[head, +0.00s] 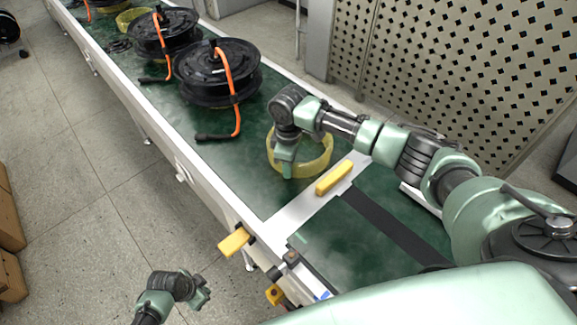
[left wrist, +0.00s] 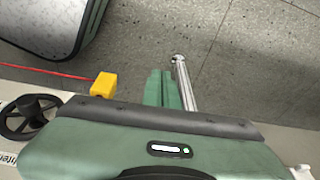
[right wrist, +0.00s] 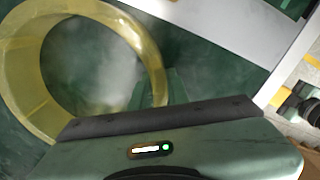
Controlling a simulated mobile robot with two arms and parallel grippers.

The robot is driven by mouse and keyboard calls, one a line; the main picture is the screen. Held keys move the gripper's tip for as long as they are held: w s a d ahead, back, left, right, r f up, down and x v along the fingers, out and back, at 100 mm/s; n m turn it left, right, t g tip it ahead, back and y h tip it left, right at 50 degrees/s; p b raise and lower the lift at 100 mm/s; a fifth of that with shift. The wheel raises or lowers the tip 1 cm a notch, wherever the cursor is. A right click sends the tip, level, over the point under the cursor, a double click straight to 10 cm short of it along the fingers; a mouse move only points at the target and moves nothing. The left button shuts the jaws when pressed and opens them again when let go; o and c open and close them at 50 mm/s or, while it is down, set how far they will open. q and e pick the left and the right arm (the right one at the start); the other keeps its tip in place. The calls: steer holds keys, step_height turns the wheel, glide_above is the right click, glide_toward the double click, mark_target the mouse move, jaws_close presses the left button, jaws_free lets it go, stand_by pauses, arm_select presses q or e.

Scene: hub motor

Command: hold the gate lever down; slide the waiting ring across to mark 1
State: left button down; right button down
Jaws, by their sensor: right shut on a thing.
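The yellow ring (head: 322,165) stands on the green belt just behind the white crossbar. My right gripper (head: 286,166) reaches down to the ring's near-left side and is shut on its wall. The right wrist view also shows the ring (right wrist: 152,62), its wall running down to the partly hidden fingers. The yellow gate lever (head: 234,242) sticks out from the belt's left edge. My left gripper (head: 205,292) is below and left of the lever, apart from it over the floor. Its fingers (left wrist: 163,88) look closed together with nothing between them. I cannot make out mark 1.
A yellow bar (head: 334,178) lies on the white crossbar (head: 290,212) in front of the ring. Black hub motors (head: 217,78) with orange cables stand further up the belt. A black strip (head: 395,228) crosses the nearer belt.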

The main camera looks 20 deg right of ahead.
arm_select(q)
steer(key=w+d+r+m+y, duration=0.1)
steer(key=d+r+m, duration=0.3)
steer(key=r, duration=0.5)
steer(key=w+d+r+m+g, duration=0.1)
steer(key=d+r+m, duration=0.35)
steer(key=r, duration=0.55)
steer(key=w+d+r+m+y, duration=0.1)
steer(key=w+d+r+m, duration=0.2)
steer(key=r, duration=0.6)
steer(key=shift+m, duration=0.65)
steer(key=shift+s+d+f, duration=0.1)
steer(key=shift+s+f, duration=0.1)
steer(key=shift+f, duration=0.95)
steer(key=shift+s+a+f, duration=0.1)
steer(key=shift+s+f, duration=0.15)
steer(key=shift+f, duration=0.95)
steer(key=shift+s+d+f, duration=0.1)
steer(key=shift+s+f, duration=0.1)
steer(key=shift+f, duration=0.95)
steer(key=shift+f, duration=0.1)
